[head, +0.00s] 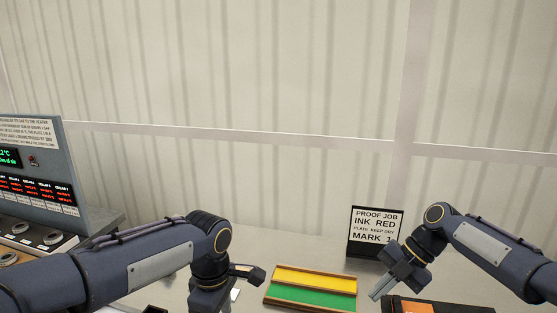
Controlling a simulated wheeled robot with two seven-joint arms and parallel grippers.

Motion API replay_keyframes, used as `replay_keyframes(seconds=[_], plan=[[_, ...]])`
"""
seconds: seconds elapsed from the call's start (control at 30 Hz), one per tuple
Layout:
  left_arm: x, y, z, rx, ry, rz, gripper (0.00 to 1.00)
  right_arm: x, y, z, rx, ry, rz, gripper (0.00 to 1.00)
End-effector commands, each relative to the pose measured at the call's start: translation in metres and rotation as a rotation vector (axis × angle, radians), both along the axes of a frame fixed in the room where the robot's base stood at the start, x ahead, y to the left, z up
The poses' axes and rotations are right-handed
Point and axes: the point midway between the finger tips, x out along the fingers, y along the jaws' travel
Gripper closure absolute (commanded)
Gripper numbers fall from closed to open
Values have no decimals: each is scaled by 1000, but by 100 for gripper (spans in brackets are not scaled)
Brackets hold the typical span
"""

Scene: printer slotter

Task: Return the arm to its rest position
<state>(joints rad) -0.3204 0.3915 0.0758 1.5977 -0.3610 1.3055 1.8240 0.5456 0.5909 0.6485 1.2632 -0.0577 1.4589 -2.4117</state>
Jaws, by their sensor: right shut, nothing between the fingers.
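My right arm comes in from the right, and its gripper (378,291) points down and to the left. Its fingers are together with nothing between them. It is in front of the sign, between the yellow and green tray and a dark case with an orange patch. My left arm comes in from the left and bends down at the wrist. Its gripper (236,280) is low in the picture, left of the tray. The left fingertips do not show clearly, so I cannot tell their opening.
A tray (311,271) with yellow and green strips lies on the pale table (331,258). A black-framed sign (377,230) reads "PROOF JOB INK RED". The dark case (455,307) is at lower right. A grey control console (38,180) stands at left. A pale corrugated wall is behind.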

Motion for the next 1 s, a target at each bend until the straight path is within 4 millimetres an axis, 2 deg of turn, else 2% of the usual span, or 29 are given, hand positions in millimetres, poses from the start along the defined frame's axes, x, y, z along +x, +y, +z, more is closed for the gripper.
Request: replay_keyframes(seconds=[0.17,0.33,0.5,0.67,0.8,1.0], plan=[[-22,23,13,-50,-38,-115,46,-28,10,18,-108,88,-193,100],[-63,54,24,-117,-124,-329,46,-80,16,34,-231,220,-605,100],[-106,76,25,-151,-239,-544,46,-136,15,39,-240,339,-1073,100],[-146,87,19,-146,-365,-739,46,-188,11,34,-132,466,-1514,100],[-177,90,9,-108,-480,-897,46,-230,11,20,47,619,-1856,100],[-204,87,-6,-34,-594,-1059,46,-267,17,-3,296,850,-2153,100]])
